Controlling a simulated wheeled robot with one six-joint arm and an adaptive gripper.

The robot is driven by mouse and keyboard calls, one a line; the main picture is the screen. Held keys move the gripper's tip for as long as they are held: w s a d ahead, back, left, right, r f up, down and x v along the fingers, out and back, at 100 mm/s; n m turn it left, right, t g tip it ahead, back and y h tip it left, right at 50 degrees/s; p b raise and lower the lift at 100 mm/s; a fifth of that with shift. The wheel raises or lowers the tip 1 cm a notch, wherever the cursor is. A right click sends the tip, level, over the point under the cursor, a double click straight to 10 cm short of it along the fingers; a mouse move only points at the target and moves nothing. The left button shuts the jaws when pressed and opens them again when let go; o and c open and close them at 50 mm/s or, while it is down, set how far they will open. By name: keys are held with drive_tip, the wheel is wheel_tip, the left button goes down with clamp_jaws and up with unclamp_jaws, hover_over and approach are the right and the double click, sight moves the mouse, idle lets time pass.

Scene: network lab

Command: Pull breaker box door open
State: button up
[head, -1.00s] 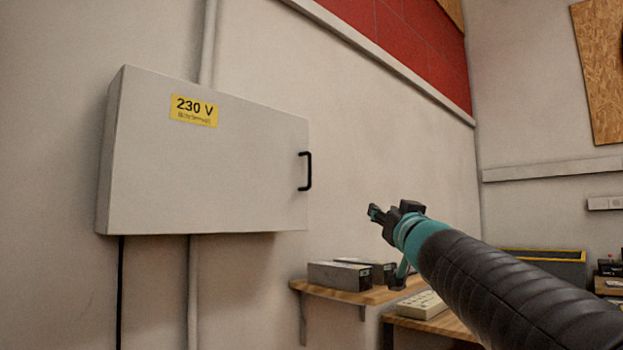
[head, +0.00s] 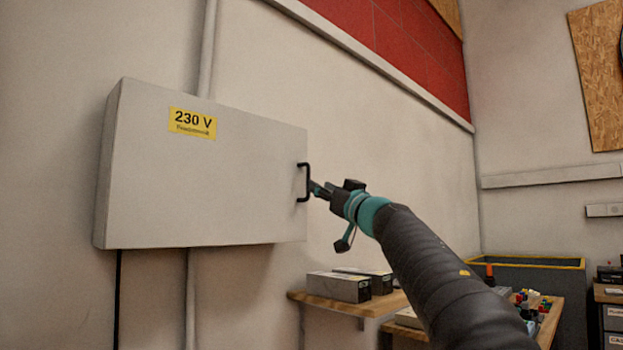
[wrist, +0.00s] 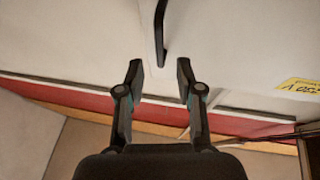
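The breaker box (head: 180,210) is a pale grey box on the wall at the left in the head view. Its door (head: 240,170) is shut and bears a yellow 230 V label (head: 193,123). A black bar handle (head: 304,182) stands upright at the door's right edge. My gripper (head: 316,188) is just right of the handle. In the wrist view my gripper (wrist: 158,75) is open, its two fingers apart with nothing between them. The handle (wrist: 160,30) lies just beyond the fingertips, roughly in line with the gap. Whether a fingertip touches it I cannot tell.
A wooden shelf (head: 340,304) with grey devices (head: 338,287) is below and right of the box. A workbench and a dark bin with a yellow rim (head: 530,263) stand at lower right. The wall right of the handle is bare.

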drive_tip(key=shift+p+x, duration=1.15)
drive_tip(key=shift+x, duration=1.65)
clamp_jaws()
